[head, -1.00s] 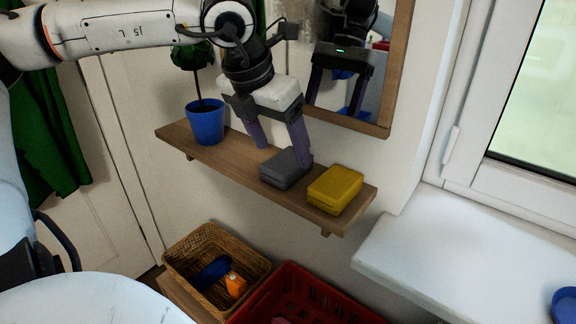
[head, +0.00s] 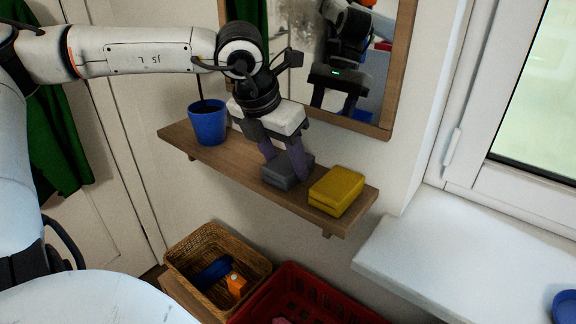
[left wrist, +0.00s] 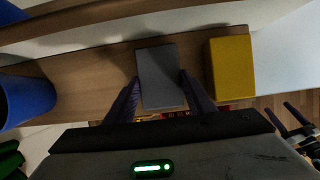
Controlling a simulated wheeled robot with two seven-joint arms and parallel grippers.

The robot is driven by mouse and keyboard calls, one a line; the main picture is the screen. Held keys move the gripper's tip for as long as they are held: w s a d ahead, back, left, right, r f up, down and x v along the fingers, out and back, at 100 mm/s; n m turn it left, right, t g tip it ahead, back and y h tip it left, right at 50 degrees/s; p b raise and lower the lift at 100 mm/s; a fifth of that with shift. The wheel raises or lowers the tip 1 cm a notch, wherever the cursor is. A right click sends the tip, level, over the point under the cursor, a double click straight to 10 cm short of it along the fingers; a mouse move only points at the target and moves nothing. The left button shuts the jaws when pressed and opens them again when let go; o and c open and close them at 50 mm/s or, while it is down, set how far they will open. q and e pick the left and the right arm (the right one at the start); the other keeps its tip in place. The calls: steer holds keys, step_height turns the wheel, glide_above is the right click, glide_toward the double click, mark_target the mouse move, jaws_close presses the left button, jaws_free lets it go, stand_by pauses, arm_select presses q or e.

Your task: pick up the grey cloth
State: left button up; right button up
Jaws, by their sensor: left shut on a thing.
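The grey cloth (head: 282,174) is a folded block on the wooden wall shelf, left of a yellow folded cloth (head: 336,189). My left gripper (head: 286,166) comes down over the grey cloth with its two purple fingers at its sides. In the left wrist view the grey cloth (left wrist: 161,76) lies between the fingers, which are shut on it. The yellow cloth (left wrist: 232,68) is just to the right there, apart from the grey one. I cannot see a gap between the grey cloth and the shelf.
The shelf (head: 223,164) also bears a blue pot (head: 208,125) at its left. A mirror (head: 392,70) hangs above it. Below are a wicker basket (head: 184,243) holding blue and orange things and a red crate (head: 335,300). A white windowsill (head: 450,245) is at the right.

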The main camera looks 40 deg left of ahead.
mark_target(284, 164)
arm_select(q)
steer(key=shift+r, duration=0.1)
steer(key=shift+s+r, duration=0.2)
steer(key=shift+r, duration=0.2)
step_height(284, 164, up, 6)
steer(key=shift+f, duration=0.1)
steer(key=s+d+b, duration=0.2)
steer(key=s+b, duration=0.6)
steer(key=s, duration=1.1)
steer(key=shift+s, duration=0.25)
arm_select(e)
steer(key=f, duration=0.5)
steer(key=shift+a+f, duration=0.25)
steer(key=shift+f, duration=0.15)
arm_select(q)
steer(key=shift+d, duration=0.1)
